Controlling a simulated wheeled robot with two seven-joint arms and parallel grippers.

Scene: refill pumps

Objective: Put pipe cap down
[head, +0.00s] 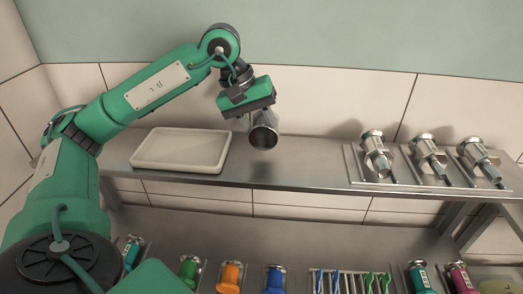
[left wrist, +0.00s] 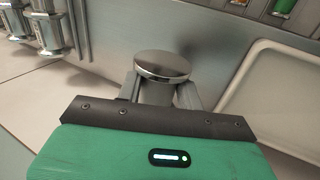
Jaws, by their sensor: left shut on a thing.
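The pipe cap (head: 263,130) is a shiny metal cylinder with an open end that faces the camera in the head view. My left gripper (head: 247,114) is shut on it and holds it above the upper metal shelf (head: 300,178), to the right of the white tray. In the left wrist view the cap's round polished top (left wrist: 163,66) sits between the two fingers of my left gripper (left wrist: 160,92). My right gripper is not in view.
A white tray (head: 150,166) lies on the shelf at left. The shelf between tray and pumps is clear. Below, colored-band bottles (head: 230,279) and a rack (head: 348,282) line the lower counter.

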